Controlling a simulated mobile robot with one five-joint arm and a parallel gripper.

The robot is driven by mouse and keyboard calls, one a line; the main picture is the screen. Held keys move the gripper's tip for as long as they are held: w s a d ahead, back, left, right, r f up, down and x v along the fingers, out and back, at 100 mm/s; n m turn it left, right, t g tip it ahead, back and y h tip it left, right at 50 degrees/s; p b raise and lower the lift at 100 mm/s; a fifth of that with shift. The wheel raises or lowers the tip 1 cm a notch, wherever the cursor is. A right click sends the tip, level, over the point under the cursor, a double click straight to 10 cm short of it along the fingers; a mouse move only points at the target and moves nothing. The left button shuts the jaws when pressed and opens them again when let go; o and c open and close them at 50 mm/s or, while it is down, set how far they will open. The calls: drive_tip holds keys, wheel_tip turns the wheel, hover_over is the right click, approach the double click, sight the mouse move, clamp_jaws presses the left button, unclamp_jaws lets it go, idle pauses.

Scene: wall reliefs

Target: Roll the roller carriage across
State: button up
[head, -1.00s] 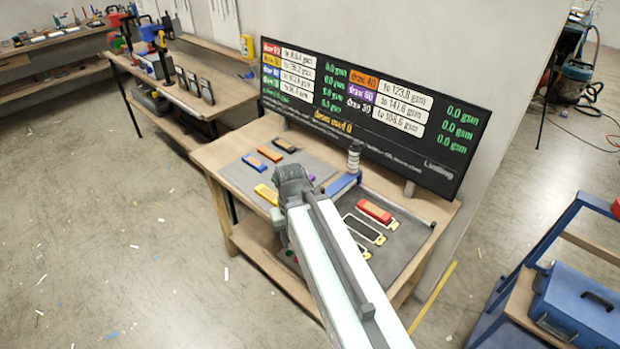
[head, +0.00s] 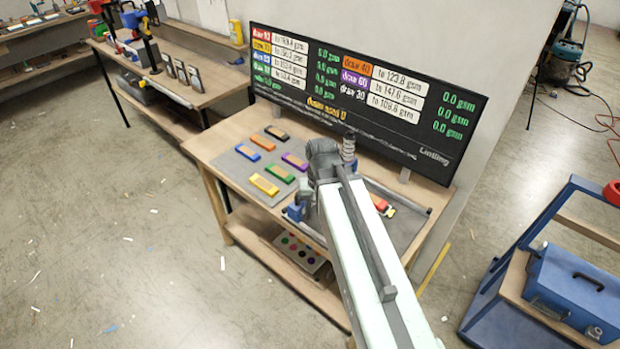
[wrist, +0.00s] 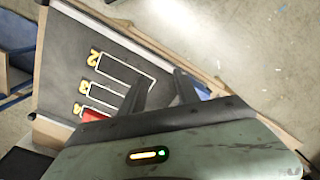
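The roller carriage looks like a blue bar lying across the dark bed; its near blue end (head: 295,212) shows left of my arm in the head view. A dark cylindrical post (head: 349,148) stands near the bar's far end; the middle is hidden behind my arm. My gripper (wrist: 158,88) has its two dark fingers apart in the wrist view, with only dark bed seen between them. Its tips are hidden in the head view. A blue part (wrist: 203,91) shows right of the fingers; I cannot tell if they touch it.
Colored blocks, including a yellow one (head: 264,184), lie on a grey mat at the left. A red block (wrist: 94,115) sits by outlined slot 4. The display board (head: 365,90) stands behind the table. A blue toolbox (head: 578,285) is at the right.

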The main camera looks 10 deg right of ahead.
drive_tip(key=w+d+r+m+t+y+p, duration=0.1)
drive_tip(key=w+d+r+m+p, duration=0.1)
drive_tip(key=w+r+m+p, duration=0.6)
drive_tip(key=shift+m, duration=0.5)
drive_tip(key=w+f+b, duration=0.1)
drive_tip(key=f+b, duration=0.1)
drive_tip(key=b, duration=0.1)
drive_tip(key=w+f+b, duration=0.2)
drive_tip(key=f+b, duration=0.1)
drive_tip(key=w+a+f+b, duration=0.1)
drive_tip(key=f+b, duration=0.1)
drive_tip(key=b, duration=0.2)
drive_tip(key=shift+w+f, duration=0.2)
drive_tip(key=shift+f, duration=0.05)
drive_tip(key=shift+r, duration=0.15)
clamp_jaws()
drive_tip(key=shift+a, duration=0.1)
